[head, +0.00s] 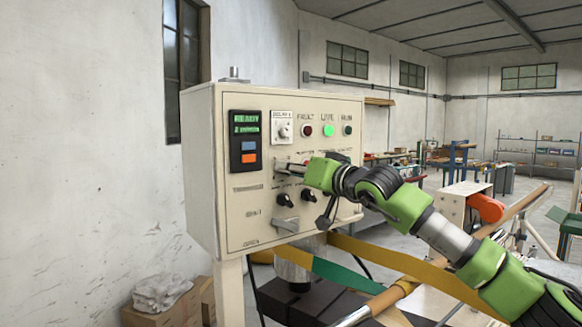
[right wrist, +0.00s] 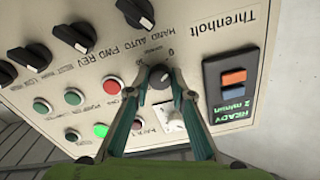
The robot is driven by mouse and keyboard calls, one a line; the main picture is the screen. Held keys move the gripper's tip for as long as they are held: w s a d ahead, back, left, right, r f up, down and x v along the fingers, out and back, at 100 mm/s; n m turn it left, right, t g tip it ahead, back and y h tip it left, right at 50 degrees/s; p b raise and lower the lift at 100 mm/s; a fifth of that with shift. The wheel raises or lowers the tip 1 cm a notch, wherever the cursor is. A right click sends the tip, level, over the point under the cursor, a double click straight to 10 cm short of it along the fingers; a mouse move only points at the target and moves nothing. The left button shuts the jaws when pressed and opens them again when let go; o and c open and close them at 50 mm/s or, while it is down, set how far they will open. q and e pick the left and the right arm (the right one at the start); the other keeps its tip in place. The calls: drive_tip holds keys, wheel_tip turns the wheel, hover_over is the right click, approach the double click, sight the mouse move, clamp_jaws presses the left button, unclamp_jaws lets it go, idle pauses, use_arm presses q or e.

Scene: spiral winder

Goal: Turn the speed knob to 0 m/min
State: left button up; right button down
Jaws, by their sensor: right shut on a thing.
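The cream control box (head: 270,225) stands left of centre in the head view. My right gripper (head: 284,167) reaches its front from the right, its fingers at the panel right of the display. In the right wrist view, which shows the panel upside down, the right gripper (right wrist: 160,74) is shut on a dark round knob (right wrist: 160,80), one finger on each side. A scale with a 0 lies at the knob's edge. The display (head: 246,123) reads READY with a small m/min line, its digit looking like 2. The knob is hidden in the head view. My left gripper is not in view.
A white dial plate (head: 283,128) sits above the gripped knob. Red and green lamps (head: 328,131) are to its right. Black selector knobs (head: 285,200) lie below. A yellow-green belt (head: 335,273) crosses beneath the box. Cardboard boxes (head: 190,305) stand at lower left.

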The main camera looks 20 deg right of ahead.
drive_tip(key=shift+f+n+p, duration=0.1)
drive_tip(key=shift+n+p, duration=0.25)
drive_tip(key=shift+n, duration=1.05)
drive_tip(key=shift+f+n, duration=0.1)
drive_tip(key=shift+n, duration=0.2)
drive_tip(key=c, duration=1.8)
unclamp_jaws()
drive_tip(key=v, duration=1.2)
